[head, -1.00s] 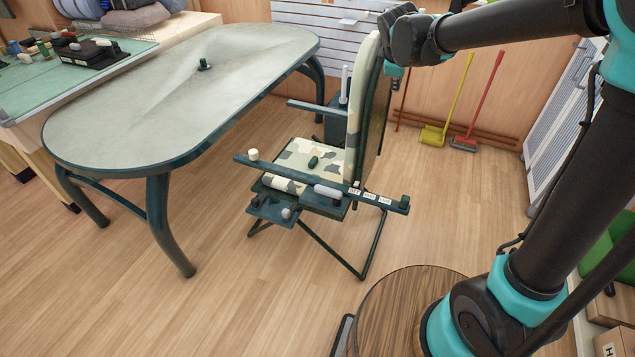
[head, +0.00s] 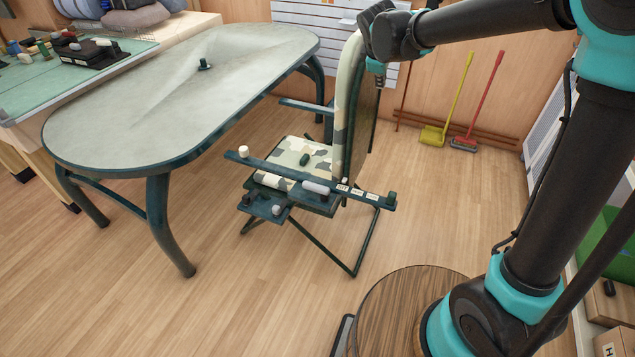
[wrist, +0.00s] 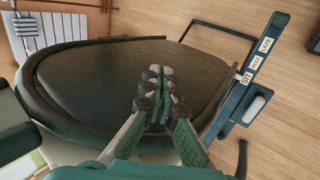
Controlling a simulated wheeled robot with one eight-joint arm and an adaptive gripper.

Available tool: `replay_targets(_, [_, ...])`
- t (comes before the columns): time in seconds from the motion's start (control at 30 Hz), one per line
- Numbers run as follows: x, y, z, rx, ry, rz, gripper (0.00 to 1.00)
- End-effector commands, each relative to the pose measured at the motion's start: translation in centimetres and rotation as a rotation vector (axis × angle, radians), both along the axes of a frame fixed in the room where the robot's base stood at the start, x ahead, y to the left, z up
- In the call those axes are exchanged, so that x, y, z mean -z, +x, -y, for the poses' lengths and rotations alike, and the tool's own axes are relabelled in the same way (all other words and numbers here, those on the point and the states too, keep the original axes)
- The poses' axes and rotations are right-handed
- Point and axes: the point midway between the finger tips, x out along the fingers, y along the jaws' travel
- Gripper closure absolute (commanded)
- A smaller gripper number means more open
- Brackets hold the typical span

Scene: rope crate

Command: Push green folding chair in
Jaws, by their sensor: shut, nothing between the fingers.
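The green folding chair (head: 305,160) stands unfolded on the wooden floor, with a camouflage seat and a dark green frame. Its seat faces the oval glass-topped table (head: 190,85) to its left, with a gap of floor between them. My gripper (head: 377,72) is at the upper back of the chair's backrest, on the side away from the table. In the wrist view my gripper (wrist: 160,92) is shut and empty in front of the dark backrest (wrist: 95,75). Whether the fingertips touch it is hard to tell. An armrest with labels (wrist: 255,75) shows at the right.
A yellow dustpan (head: 433,135) and a red brush (head: 464,143) stand by the back wall. A workbench (head: 75,80) is at the far left. Floor between chair and table is clear.

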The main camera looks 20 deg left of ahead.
Motion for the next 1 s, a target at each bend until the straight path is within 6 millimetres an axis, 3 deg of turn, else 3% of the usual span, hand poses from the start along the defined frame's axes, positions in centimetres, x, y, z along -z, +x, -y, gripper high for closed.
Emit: replay_targets(1.0, [0.0, 0.1, -4.3, -0.003, 0.002, 0.002, 1.00])
